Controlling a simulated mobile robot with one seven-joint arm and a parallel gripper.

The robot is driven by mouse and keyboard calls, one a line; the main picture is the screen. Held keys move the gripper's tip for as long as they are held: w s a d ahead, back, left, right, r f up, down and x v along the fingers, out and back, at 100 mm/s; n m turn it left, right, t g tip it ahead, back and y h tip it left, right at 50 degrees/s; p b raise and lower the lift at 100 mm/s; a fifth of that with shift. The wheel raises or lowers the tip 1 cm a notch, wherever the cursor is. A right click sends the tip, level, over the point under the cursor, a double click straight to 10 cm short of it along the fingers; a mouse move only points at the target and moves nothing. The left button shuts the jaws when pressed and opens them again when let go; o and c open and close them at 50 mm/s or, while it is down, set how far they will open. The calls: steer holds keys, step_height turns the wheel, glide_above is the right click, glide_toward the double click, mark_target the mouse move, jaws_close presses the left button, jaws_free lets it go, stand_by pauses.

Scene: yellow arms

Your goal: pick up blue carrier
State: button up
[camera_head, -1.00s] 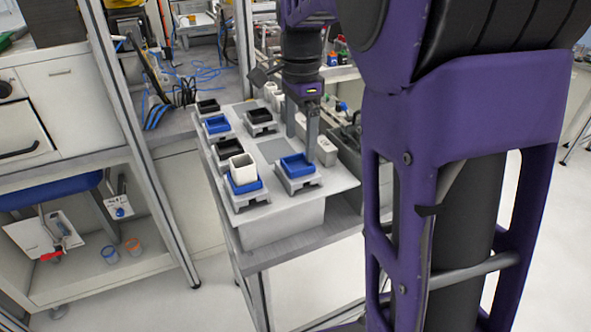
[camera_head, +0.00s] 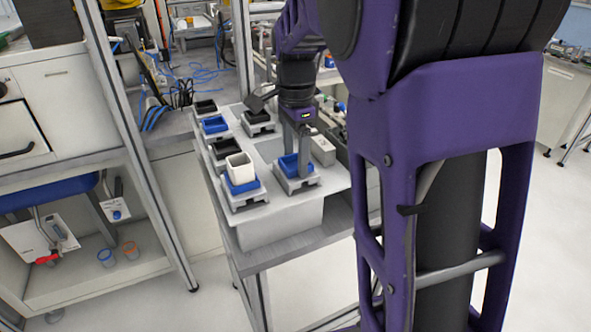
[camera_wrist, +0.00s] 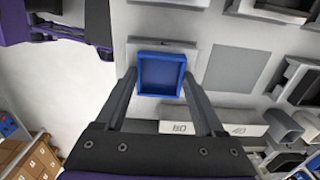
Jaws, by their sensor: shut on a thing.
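The blue carrier (camera_head: 288,166) is a shallow square open-topped tray. It sits in a grey holder (camera_head: 297,183) at the front right of the white table top. My gripper (camera_head: 297,160) points down over it, and its fingers partly hide the carrier in the head view. In the wrist view the blue carrier (camera_wrist: 160,74) lies between the two fingertips, and my gripper (camera_wrist: 159,78) is shut on its left and right sides. The carrier looks empty. It appears to be still in its holder; I cannot tell any lift.
A second blue carrier with a white cup (camera_head: 240,168) stands close on the left. Another blue carrier (camera_head: 214,124) and several black ones stand behind. A grey square patch (camera_wrist: 234,68) is bare beside the holder. Pale boxes (camera_head: 322,150) stand at the right edge.

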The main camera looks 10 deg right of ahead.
jaws_close()
